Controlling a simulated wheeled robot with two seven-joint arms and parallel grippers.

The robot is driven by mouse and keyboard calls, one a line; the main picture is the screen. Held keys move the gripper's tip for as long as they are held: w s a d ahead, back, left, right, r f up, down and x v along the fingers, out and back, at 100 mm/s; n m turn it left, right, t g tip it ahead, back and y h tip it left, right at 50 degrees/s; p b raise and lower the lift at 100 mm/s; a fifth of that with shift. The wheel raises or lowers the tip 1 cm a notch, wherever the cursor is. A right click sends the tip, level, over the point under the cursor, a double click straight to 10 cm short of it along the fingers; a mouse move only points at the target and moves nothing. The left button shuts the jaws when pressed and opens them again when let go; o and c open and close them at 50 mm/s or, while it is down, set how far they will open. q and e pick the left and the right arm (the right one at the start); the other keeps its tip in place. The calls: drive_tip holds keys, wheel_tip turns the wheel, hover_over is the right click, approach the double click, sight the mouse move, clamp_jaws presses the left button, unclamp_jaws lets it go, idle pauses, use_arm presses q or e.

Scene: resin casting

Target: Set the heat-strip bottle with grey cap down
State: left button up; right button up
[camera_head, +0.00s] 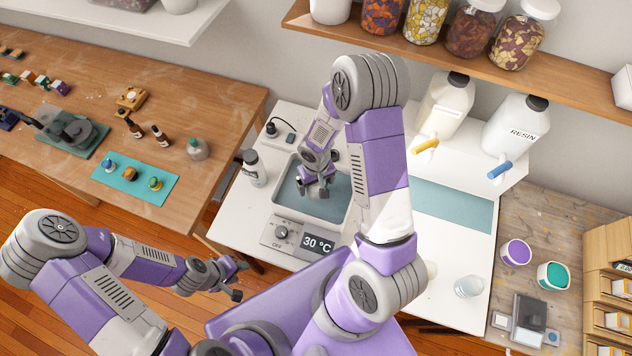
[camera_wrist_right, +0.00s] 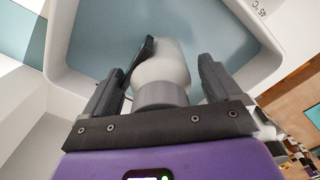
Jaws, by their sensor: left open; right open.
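The heat-strip bottle (camera_wrist_right: 165,62) is white with a grey cap (camera_wrist_right: 162,95) and a dark strip along one side. In the right wrist view it is inside the water bath, cap toward the camera. My right gripper (camera_head: 313,188) reaches down into the bath (camera_head: 283,205). Its fingers (camera_wrist_right: 160,82) are open on either side of the bottle, with gaps beside the cap. In the head view the gripper and arm hide the bottle; I cannot tell whether its base rests on the bath floor. My left gripper (camera_head: 240,280) is open and empty, left of the bath's front.
A bottle with a dark cap (camera_head: 254,168) stands left of the bath. Resin jugs (camera_head: 515,125) stand at the back right. A glass cup (camera_head: 468,287) is at the front right.

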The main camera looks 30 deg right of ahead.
wheel_tip(320, 180, up, 12)
drive_tip(key=shift+r+p, duration=0.15)
drive_tip(key=shift+p, duration=0.45)
